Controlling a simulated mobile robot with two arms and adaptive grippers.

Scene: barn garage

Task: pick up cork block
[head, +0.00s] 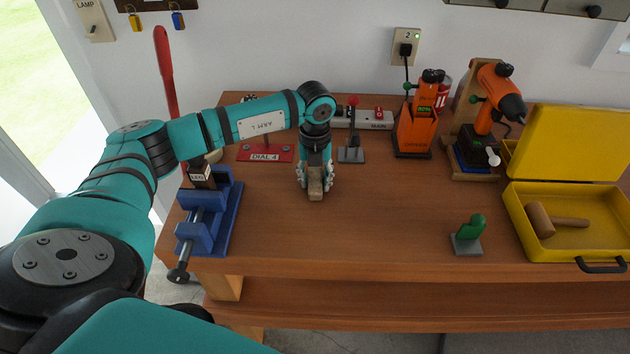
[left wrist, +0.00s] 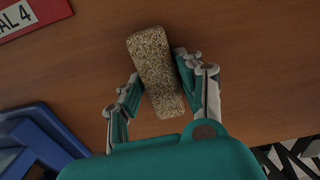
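The cork block (head: 315,189) is a small speckled tan block near the middle of the wooden workbench (head: 390,220). It also shows in the left wrist view (left wrist: 156,73), slightly tilted in the picture, between the fingertips. My left gripper (head: 315,180) points down over it, with one finger on each side. In the left wrist view the fingertips (left wrist: 158,66) lean inward and appear to meet the block's sides. The block looks to be at the bench top; I cannot tell whether it is lifted. My right gripper is not in view.
A blue vise (head: 212,222) is left of the gripper. A red dial plate (head: 265,154), a lever switch (head: 352,148) and an orange holder (head: 415,130) stand behind. A green-handled piece (head: 468,236) and a yellow case (head: 515,215) with a mallet (head: 545,221) are right. The front middle is clear.

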